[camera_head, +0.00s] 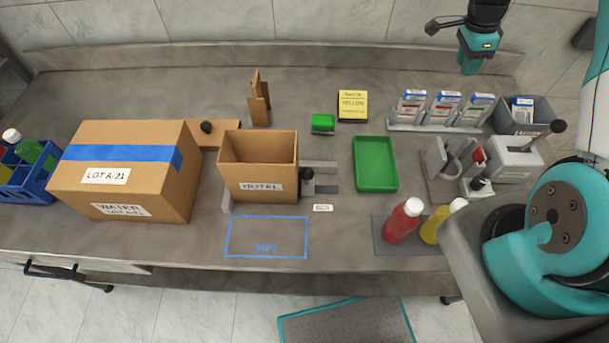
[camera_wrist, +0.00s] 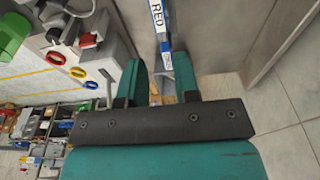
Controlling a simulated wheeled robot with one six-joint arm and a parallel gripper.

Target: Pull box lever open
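An open cardboard box (camera_head: 258,182) with a "HOTEL"-like label stands in a grey fixture near the middle of the bench. A lever with a black knob (camera_head: 307,174) stands at its right side, by grey metal rails (camera_head: 322,168). Another black knob (camera_head: 206,127) sits on a brown board behind the large box. My gripper (camera_head: 469,70) is at the upper right, far from both knobs and near the back edge of the bench. In the wrist view my gripper (camera_wrist: 161,75) has its two teal fingers apart, with nothing seen held between them.
A large taped box (camera_head: 125,175) stands at the left. A green tray (camera_head: 375,164) and red and yellow bottles (camera_head: 403,221) are to the right. Labelled packs (camera_head: 445,108) stand in a rack near my gripper. The blue-taped area (camera_head: 266,237) in front is clear.

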